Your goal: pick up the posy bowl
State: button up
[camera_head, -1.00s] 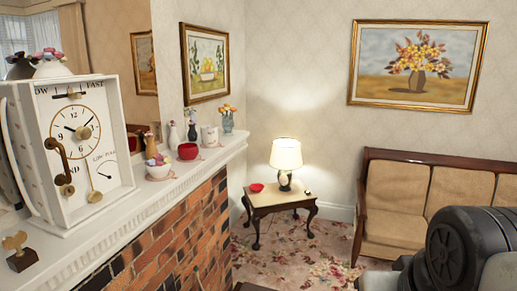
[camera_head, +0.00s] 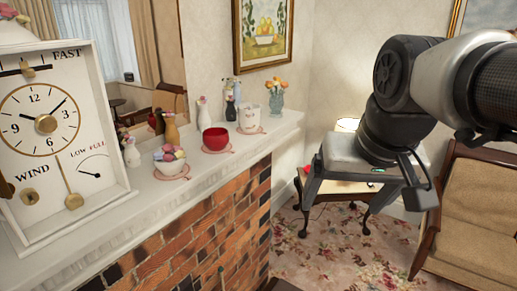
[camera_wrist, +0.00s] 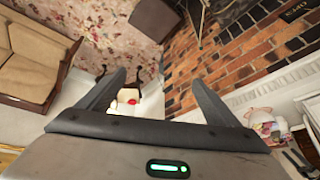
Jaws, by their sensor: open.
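The posy bowl (camera_head: 172,168), a small white bowl filled with pink, yellow and bluish flowers, stands on the mantel shelf near its front edge, just right of the clock. In the wrist view it shows at the right edge (camera_wrist: 266,128), outside the fingers. My gripper (camera_head: 358,205) is open and empty. It hangs in the air to the right of the mantel, over the side table area, well apart from the bowl. Both fingers (camera_wrist: 160,85) show in the wrist view with only distant floor and furniture between them.
A red bowl (camera_head: 218,139) stands right of the posy bowl, then a white cup (camera_head: 249,118) and a flower vase (camera_head: 276,98). Small vases (camera_head: 170,130) stand behind it, against the mirror. A large white clock (camera_head: 55,140) is at left. The brick front (camera_head: 205,230) drops below the shelf.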

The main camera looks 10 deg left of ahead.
jog(key=w+a+r, duration=0.4)
jog(key=w+a, duration=0.4)
jog(key=n+g+p, duration=0.1)
jog(key=n+p, duration=0.1)
jog(key=n, duration=0.1)
send_near(167, 147)
jog(key=x, duration=0.5)
jog(key=shift+s+d, duration=0.1)
jog(key=x, duration=0.6)
jog(key=shift+f, duration=0.15)
jog(key=shift+w+f, duration=0.3)
jog(key=shift+f, duration=0.2)
jog(key=c, duration=1.3)
jog(key=shift+o, duration=0.2)
jog(key=shift+r, duration=0.15)
